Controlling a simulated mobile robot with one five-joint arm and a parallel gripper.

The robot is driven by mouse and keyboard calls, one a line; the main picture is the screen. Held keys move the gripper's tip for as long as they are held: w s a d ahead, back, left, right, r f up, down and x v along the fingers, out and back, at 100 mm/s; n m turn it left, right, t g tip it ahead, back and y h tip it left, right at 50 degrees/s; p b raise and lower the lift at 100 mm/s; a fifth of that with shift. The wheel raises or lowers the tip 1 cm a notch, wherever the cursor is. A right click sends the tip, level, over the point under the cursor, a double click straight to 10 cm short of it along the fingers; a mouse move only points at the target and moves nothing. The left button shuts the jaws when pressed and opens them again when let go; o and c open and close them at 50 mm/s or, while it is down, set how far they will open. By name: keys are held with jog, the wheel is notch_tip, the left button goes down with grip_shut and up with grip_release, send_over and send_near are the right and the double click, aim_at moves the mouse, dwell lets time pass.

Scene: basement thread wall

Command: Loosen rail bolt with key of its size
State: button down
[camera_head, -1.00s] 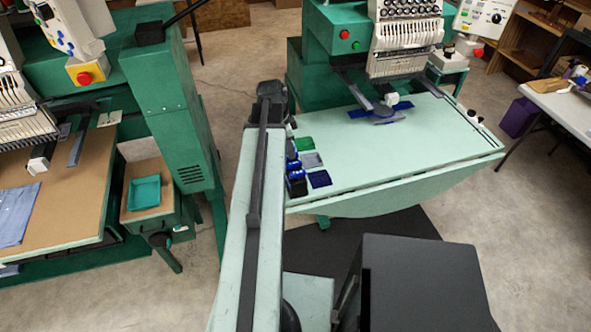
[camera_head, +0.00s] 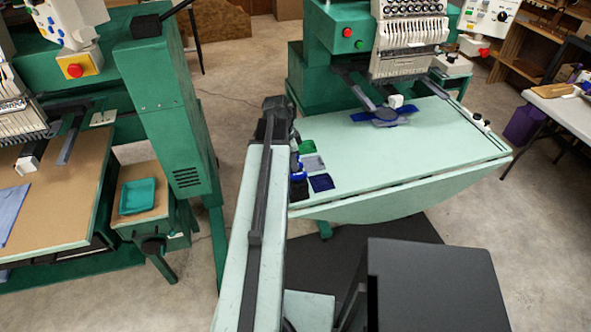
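My arm reaches up from the bottom middle to a dark joint (camera_head: 275,108) beside the left edge of the pale green table (camera_head: 420,145). No key can be made out. Green (camera_head: 306,147), grey (camera_head: 312,163) and navy (camera_head: 321,183) patches lie at the table's left end, with blue spool-like things (camera_head: 297,168) partly behind my arm.
A green embroidery machine (camera_head: 325,60) stands behind the table, with a blue hooped piece (camera_head: 384,115) under its head. Another machine (camera_head: 165,110) stands at left, with a teal tray (camera_head: 138,196) on a stand. A white table (camera_head: 560,108) is at right. Floor between the machines is open.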

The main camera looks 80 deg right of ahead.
jog(key=shift+r, duration=0.15)
jog(key=shift+s+d+p+v, duration=0.1)
jog(key=shift+s+p+v, duration=0.05)
jog(key=shift+p+v, duration=0.9)
jog(key=shift+s+d+p+v, duration=0.1)
jog(key=shift+s+p+v, duration=0.05)
jog(key=shift+p+v, duration=0.85)
jog(key=shift+s+d+p+v, duration=0.1)
jog(key=shift+s+p+v, duration=0.05)
jog(key=shift+p+v, duration=0.9)
jog(key=shift+s, duration=0.1)
